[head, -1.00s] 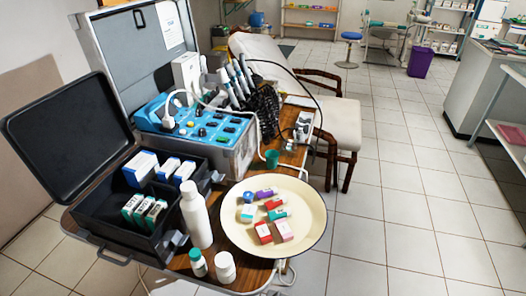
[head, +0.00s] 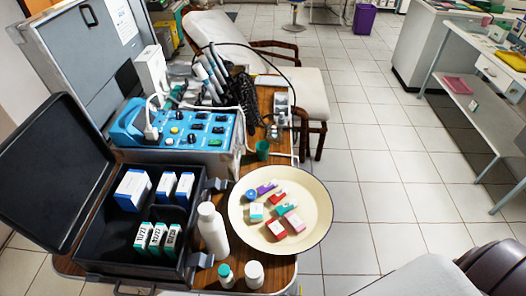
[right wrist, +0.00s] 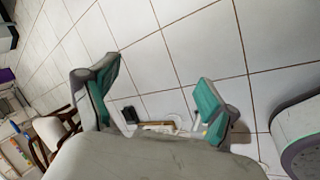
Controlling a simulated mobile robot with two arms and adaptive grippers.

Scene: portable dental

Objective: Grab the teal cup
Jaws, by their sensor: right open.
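The small teal cup (head: 262,149) stands upright on the wooden cart top in the head view, between the blue dental unit and the cream round tray. Nothing touches it. My right gripper (right wrist: 157,95) shows in the right wrist view, with its two teal-padded fingers spread wide and nothing between them but distant floor. It is well away from the cup, which I cannot make out in that view. Part of my right arm shows at the lower right of the head view. My left gripper is not in view.
The cream tray (head: 238,222) holds several small boxes. A white bottle (head: 212,232) and two smaller bottles stand left of it. The blue dental unit (head: 185,128) and a black open case (head: 95,245) fill the left. A wooden-armed chair (head: 305,100) stands behind. Tiled floor at right is clear.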

